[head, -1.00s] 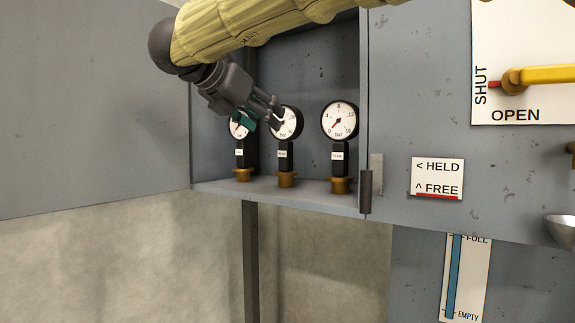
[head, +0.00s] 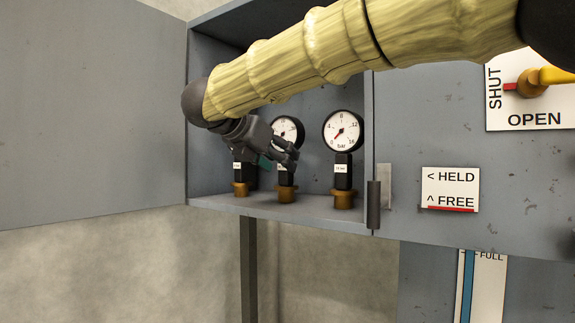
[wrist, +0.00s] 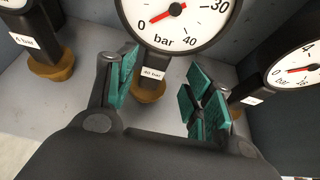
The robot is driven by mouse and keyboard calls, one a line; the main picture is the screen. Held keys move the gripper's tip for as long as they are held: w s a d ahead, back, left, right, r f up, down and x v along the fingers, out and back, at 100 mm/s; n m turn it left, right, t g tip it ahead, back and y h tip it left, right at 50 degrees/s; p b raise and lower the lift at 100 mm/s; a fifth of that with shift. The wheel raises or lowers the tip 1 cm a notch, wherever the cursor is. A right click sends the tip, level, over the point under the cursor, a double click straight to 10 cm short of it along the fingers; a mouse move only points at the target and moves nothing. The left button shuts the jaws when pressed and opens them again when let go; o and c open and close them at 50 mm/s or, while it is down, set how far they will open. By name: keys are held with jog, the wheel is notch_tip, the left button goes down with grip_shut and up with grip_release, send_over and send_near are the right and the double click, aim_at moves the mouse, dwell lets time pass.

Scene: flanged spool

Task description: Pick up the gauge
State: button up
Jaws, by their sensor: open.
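Three round pressure gauges with black stems and brass bases stand on the cabinet shelf. The middle gauge (head: 287,130) is partly hidden by my gripper (head: 277,160) in the head view. In the wrist view the middle gauge (wrist: 168,18) is labelled 40 bar, and its stem and brass base show between my fingers. My gripper (wrist: 160,95) is open with green pads, one on each side of that stem; whether a pad touches it I cannot tell. The right gauge (head: 343,131) is upright and clear of my gripper. The left gauge (head: 240,172) has its dial hidden behind my gripper.
The cabinet shelf (head: 310,211) has side walls close to the gauges. An open door (head: 90,120) spans the left. On the right are a HELD/FREE sign (head: 450,189), a yellow valve handle (head: 555,76) and a FULL level strip (head: 467,290).

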jog(key=p+x, duration=0.1)
jog(key=x, duration=0.1)
jog(key=p+x, duration=0.2)
jog(key=x, duration=0.1)
jog(key=shift+w+a+f, duration=0.1)
jog(key=shift+w+a, duration=0.05)
jog(key=shift+a, duration=0.2)
grip_shut()
